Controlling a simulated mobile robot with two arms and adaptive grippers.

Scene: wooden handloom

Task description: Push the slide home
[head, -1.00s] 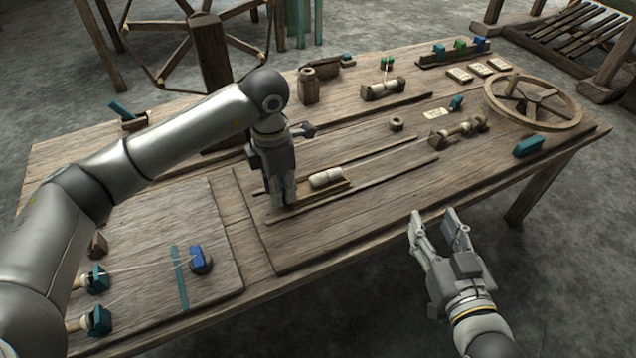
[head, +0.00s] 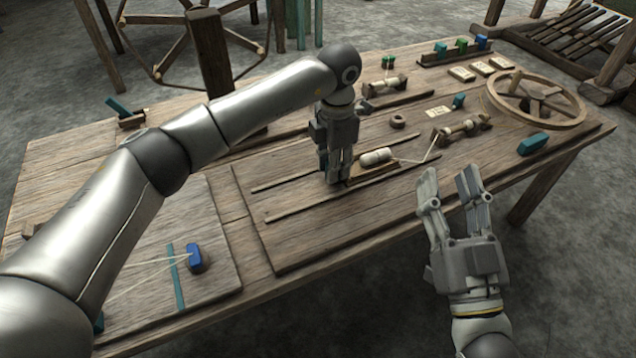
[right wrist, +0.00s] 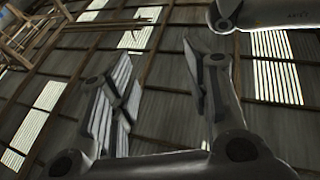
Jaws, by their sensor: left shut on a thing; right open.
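The slide (head: 397,164), a small wooden sled carrying white rolls (head: 376,156), sits between two long wooden rails (head: 300,212) on a raised board. My left gripper (head: 335,178) is upright and shut on the slide's left end, hiding that end. A pale thread runs from the slide's right side up to a wooden spool piece (head: 460,129). My right gripper (head: 455,178) is open and empty in front of the table's front edge, apart from the slide. Its spread fingers (right wrist: 158,98) show in the right wrist view, with only roof behind.
A spoked wheel (head: 502,92) stands at the table's right end, with a teal block (head: 533,144) near it. A small wooden ring (head: 397,121) lies behind the rails. A blue piece (head: 194,257) with threads sits at front left.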

